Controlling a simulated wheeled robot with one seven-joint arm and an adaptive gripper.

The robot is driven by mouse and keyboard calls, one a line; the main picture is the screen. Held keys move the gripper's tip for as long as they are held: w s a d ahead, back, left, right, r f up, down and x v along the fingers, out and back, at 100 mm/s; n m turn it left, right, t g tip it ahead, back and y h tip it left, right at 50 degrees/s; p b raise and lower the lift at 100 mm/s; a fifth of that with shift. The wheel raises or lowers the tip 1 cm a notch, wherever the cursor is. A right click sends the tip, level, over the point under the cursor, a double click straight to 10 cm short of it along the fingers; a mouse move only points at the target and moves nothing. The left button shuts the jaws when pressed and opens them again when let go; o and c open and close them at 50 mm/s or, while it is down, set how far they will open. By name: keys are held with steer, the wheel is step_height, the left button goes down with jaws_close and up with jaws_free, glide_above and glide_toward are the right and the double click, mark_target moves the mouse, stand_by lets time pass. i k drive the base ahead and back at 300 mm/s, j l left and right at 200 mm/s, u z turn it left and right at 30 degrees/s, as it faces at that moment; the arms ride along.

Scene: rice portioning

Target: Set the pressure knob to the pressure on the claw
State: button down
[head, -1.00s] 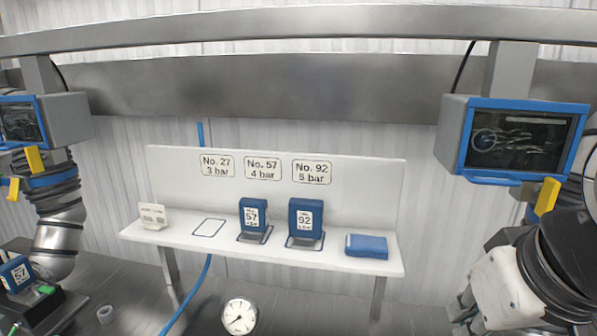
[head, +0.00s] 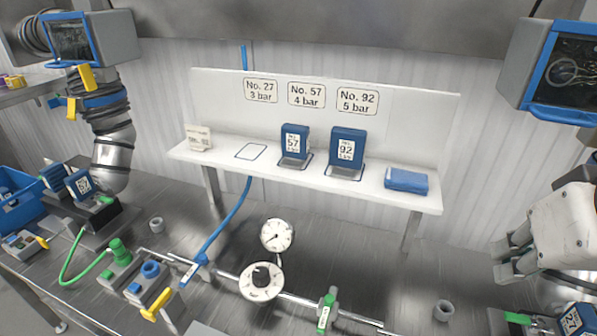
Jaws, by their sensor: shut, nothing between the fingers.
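The pressure knob (head: 261,277), black on a white dial, sits on a pipe on the bench in the head view. A round white gauge (head: 277,235) stands just behind it; its needle points lower left, its numbers too small to read. A blue claw (head: 574,319) is cut off at the lower right; its label seems to begin with 2. Another blue claw (head: 82,183) sits in the left station, its label blurred now. My gripper (head: 503,258), white with grey fingers, is at the right edge, shut and empty, above the bench and well right of the knob.
A white shelf (head: 300,180) holds blue blocks marked 57 (head: 294,142) and 92 (head: 346,150), beside an empty outlined spot. Signs read No. 27 3 bar (head: 261,91), No. 57 4 bar (head: 307,95), No. 92 5 bar (head: 357,100). A green valve (head: 327,308) stands right of the knob.

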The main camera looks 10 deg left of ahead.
mark_target(260, 275)
steer(key=k+l, duration=0.1)
steer(key=l, duration=0.3)
steer(key=k+l, duration=0.1)
steer(key=l, duration=0.25)
steer(key=k+l+u, duration=0.1)
steer(key=l, duration=0.3)
steer(key=k+l, duration=0.15)
steer(key=l, duration=0.25)
steer(key=j+z, duration=0.2)
steer(key=j, duration=0.2)
steer(key=k+j+z, duration=0.2)
steer(key=j, duration=0.15)
steer(key=k+j+z, duration=0.2)
steer(key=j, duration=0.15)
steer(key=j+z, duration=0.2)
steer(key=j, duration=0.15)
steer(key=k+j+z, duration=0.15)
steer(key=k+j, duration=0.05)
steer(key=j, duration=0.1)
